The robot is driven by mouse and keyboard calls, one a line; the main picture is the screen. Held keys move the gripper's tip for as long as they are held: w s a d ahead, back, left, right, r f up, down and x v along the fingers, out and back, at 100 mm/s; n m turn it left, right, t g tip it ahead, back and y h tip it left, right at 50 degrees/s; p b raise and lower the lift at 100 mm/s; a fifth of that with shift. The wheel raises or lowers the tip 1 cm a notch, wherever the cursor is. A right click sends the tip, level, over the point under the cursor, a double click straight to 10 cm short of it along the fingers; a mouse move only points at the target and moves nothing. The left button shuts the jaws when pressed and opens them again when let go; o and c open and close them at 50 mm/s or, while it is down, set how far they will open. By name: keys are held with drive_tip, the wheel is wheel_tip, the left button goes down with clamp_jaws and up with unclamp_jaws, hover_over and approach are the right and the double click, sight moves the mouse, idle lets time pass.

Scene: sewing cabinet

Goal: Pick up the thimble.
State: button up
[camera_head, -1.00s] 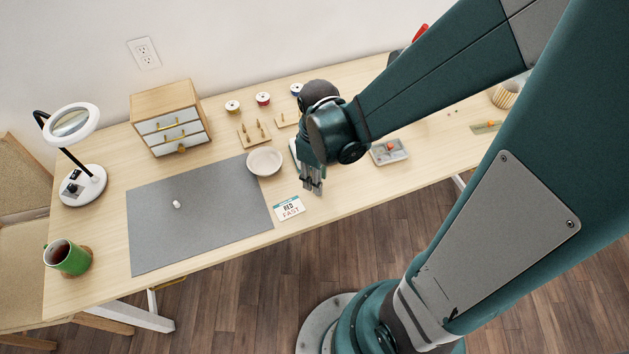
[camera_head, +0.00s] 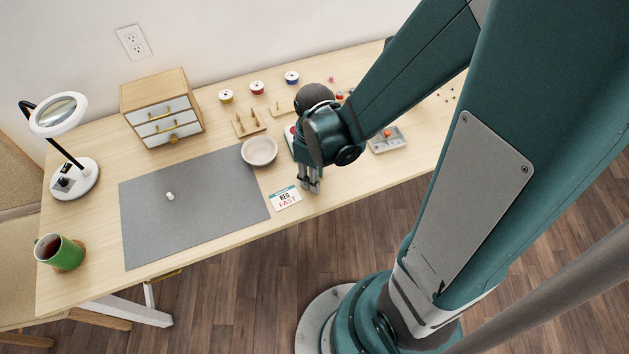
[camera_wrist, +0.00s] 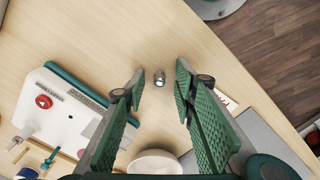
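A small metallic thimble (camera_wrist: 159,78) stands on the bare wood of the table in the wrist view. It shows in the gap between the two green-padded fingers of my gripper (camera_wrist: 160,71). The fingers are open, one on each side of it, with a gap on both sides; I cannot tell how far above the table they are. In the head view my gripper (camera_head: 309,189) points down near the table's front edge, beside a printed card (camera_head: 285,197). The thimble cannot be made out there.
A white device with a red button (camera_wrist: 43,102) lies left of the fingers. A pale bowl (camera_head: 259,151) and the grey mat (camera_head: 200,225), with a small white piece (camera_head: 170,196) on it, are to the left. A grey tray (camera_head: 388,143) is to the right.

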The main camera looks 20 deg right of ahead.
idle(0.4)
drive_tip(key=c, duration=0.8)
drive_tip(key=shift+o, duration=0.2)
drive_tip(key=shift+r, duration=0.15)
wheel_tip(320, 180, up, 10)
drive_tip(key=p, duration=0.3)
idle(0.6)
